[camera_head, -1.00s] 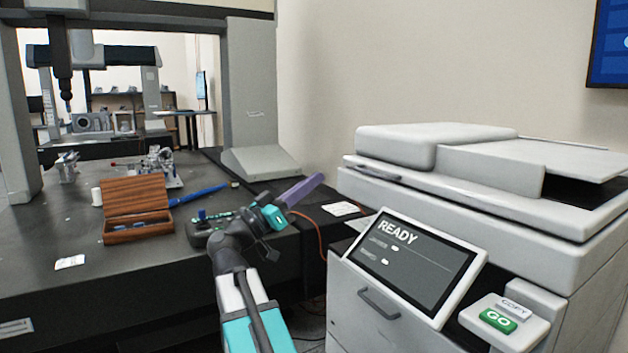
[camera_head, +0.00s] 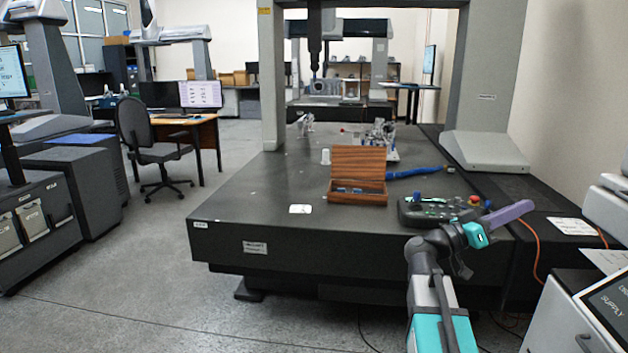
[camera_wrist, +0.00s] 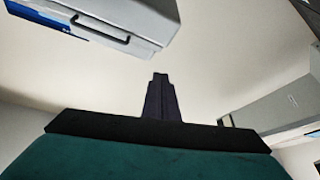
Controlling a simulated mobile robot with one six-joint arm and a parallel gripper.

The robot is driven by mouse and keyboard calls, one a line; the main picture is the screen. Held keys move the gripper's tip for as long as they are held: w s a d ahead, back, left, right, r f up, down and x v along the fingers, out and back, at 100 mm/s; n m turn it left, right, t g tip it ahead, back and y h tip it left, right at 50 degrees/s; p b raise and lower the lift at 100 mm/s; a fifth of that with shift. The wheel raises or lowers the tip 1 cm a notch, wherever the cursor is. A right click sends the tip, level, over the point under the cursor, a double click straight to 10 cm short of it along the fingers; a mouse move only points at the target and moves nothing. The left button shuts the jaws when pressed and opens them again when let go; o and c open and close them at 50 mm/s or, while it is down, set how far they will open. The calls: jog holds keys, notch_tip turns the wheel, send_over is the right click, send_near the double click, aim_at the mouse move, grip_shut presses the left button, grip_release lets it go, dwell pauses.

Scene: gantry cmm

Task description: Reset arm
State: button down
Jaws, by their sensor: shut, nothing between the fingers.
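My arm rises at the lower right of the head view, in front of the dark granite table (camera_head: 250,210). My gripper (camera_head: 530,206) has purple fingers pointing up and to the right, in front of the table's right end. It also shows in the wrist view (camera_wrist: 160,80), where the dark fingers stand together as one narrow shape against a pale wall. It is shut and empty.
A wooden box (camera_head: 357,190), a control pendant (camera_head: 425,211) and a blue tool (camera_head: 415,172) lie on the table. An orange cable (camera_head: 537,255) hangs nearby. Open floor (camera_head: 130,280) lies to the left.

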jog(key=w+a+f+n+t+y+p, duration=0.2)
jog(key=f+p, duration=0.1)
jog(key=f, duration=0.6)
jog(key=w+a+f+n+t+y+p, duration=0.1)
jog(key=w+f+n+y+p, duration=0.15)
jog(key=f, duration=0.75)
jog(key=s+a+f+n+g+y+p, duration=0.1)
jog(key=s+a+f+n+y+p, duration=0.2)
jog(key=f, duration=0.7)
jog(key=s+a+f+g+y+p, duration=0.1)
jog(key=s+a+f+p, duration=0.25)
jog(key=f, duration=0.55)
jog(key=s+a+f+n+g+y+p, duration=0.2)
jog(key=s+a+f+y, duration=0.2)
jog(key=s+a+f, duration=0.5)
jog(key=s+a+f+n+g+y+p, duration=0.2)
jog(key=s+a+f+y, duration=0.2)
jog(key=s+f, duration=0.7)
jog(key=s+a+f+n+g+y, duration=0.2)
jog(key=s+a+y, duration=0.4)
jog(key=a, duration=0.7)
jog(key=shift+s+a+f, duration=0.15)
jog(key=shift+s+f, duration=0.65)
jog(key=shift+s, duration=0.3)
jog(key=shift+s+n, duration=0.1)
jog(key=shift+n, duration=0.15)
